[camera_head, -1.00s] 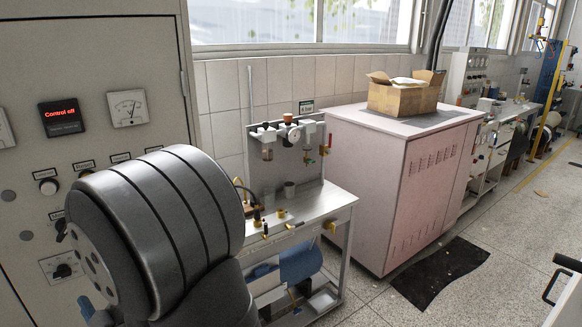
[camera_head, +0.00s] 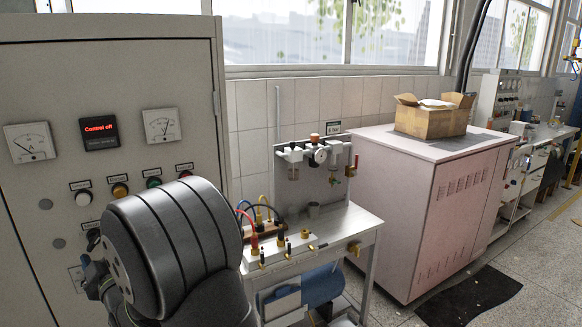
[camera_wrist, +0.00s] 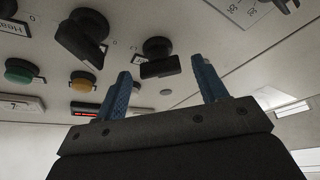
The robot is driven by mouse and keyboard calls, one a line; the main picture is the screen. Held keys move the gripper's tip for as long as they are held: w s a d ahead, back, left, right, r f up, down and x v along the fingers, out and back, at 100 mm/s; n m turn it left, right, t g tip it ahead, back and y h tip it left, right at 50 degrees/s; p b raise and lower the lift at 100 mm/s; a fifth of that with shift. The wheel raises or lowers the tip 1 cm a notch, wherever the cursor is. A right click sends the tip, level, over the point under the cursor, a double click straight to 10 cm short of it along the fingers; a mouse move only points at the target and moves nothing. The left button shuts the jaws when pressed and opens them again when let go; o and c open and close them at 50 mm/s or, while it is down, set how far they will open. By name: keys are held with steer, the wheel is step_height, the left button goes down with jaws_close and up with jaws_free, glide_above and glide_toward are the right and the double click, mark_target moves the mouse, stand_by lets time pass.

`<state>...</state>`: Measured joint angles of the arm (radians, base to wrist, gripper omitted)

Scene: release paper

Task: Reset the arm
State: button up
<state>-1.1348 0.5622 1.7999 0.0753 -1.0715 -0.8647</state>
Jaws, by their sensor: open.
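My gripper (camera_wrist: 163,86) shows in the wrist view with its two blue fingers spread wide and nothing between them. It faces a pale control panel with black rotary switches (camera_wrist: 158,58), a green button (camera_wrist: 20,71) and an orange button (camera_wrist: 83,82). I cannot tell the distance, and no contact is visible. In the head view my dark, rounded arm link stands in front of the control cabinet (camera_head: 150,75) and hides its lower right part.
A red-lit display (camera_head: 100,132) on the cabinet reads "Control off". A metal workbench (camera_head: 345,222) with fittings and cables stands right of my arm. Beyond it is a pink cabinet (camera_head: 400,200) bearing a cardboard box (camera_head: 430,122). A black mat (camera_head: 470,298) lies on the floor.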

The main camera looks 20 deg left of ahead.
mark_target(93, 240)
steer(key=shift+w+a+r, duration=0.15)
steer(key=shift+w+a, duration=0.1)
steer(key=shift+a, duration=0.25)
steer(key=shift+d, duration=0.15)
steer(key=v, duration=1.7)
steer(key=shift+w+a+r+m+t+h, duration=0.4)
steer(key=shift+w+a+r+m+h, duration=0.7)
steer(key=shift+a+m, duration=1.05)
steer(key=shift+w+a+r+m+t+h, duration=0.4)
steer(key=shift+w+a+r+m+h, duration=0.35)
steer(key=shift+w+a+r+m, duration=1)
steer(key=shift+w+a+r+m+t+h, duration=0.4)
steer(key=shift+w+a+r+m+h, duration=0.4)
steer(key=shift+a+m, duration=1.75)
